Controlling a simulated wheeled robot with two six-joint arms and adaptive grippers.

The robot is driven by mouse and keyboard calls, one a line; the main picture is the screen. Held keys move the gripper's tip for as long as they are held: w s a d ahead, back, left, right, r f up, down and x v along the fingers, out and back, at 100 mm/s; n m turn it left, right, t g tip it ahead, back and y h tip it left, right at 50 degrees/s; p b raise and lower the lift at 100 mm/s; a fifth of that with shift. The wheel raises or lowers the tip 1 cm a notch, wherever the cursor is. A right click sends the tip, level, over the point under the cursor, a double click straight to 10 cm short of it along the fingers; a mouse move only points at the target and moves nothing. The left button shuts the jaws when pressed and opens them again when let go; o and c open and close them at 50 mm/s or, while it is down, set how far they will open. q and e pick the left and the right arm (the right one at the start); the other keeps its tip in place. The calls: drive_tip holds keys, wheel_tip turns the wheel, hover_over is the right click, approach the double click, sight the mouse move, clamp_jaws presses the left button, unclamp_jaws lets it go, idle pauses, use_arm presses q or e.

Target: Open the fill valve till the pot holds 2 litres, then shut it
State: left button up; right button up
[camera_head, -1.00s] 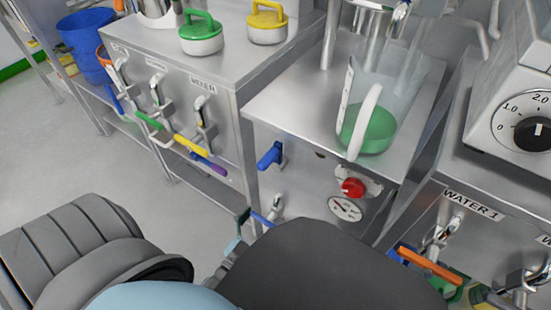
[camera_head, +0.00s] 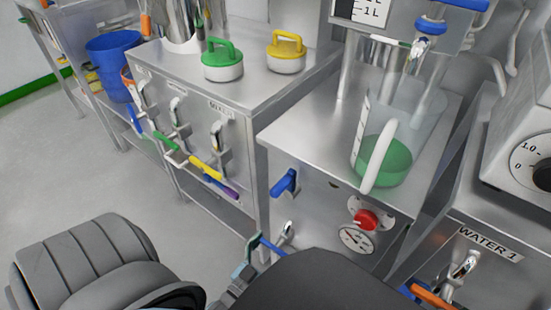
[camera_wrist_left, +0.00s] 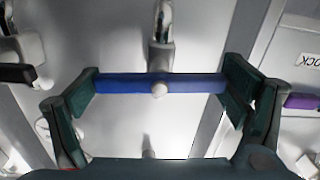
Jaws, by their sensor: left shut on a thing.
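A clear pot (camera_head: 409,103) with a white handle stands on the steel stand; green liquid (camera_head: 393,160) fills its lower part. My left gripper (camera_head: 258,248) is low at the stand's front, partly hidden by my dark arm. In the left wrist view its two green fingers are shut on the ends of a blue bar handle (camera_wrist_left: 160,84), which lies crosswise between them on a metal valve stem. Another blue lever (camera_head: 284,182) is on the stand's front, above the gripper. A tap with a blue handle (camera_head: 432,26) hangs above the pot. My right gripper is not in view.
A red knob (camera_head: 364,219) and a round gauge (camera_head: 356,239) are on the stand's front. Left is a cabinet with several coloured valve levers and green (camera_head: 222,62) and yellow (camera_head: 286,52) lidded pieces on top. A WATER 1 panel (camera_head: 490,243) is at right. Floor at left is clear.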

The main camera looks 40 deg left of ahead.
use_arm(q)
drive_tip(key=n, duration=0.7)
drive_tip(key=shift+n+p, duration=0.3)
drive_tip(key=shift+n, duration=0.1)
drive_tip(key=n, duration=0.3)
drive_tip(key=shift+n, duration=0.3)
drive_tip(key=n, duration=0.3)
drive_tip(key=shift+n, duration=1.3)
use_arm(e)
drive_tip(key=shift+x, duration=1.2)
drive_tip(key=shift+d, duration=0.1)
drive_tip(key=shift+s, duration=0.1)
use_arm(q)
drive_tip(key=o, duration=0.9)
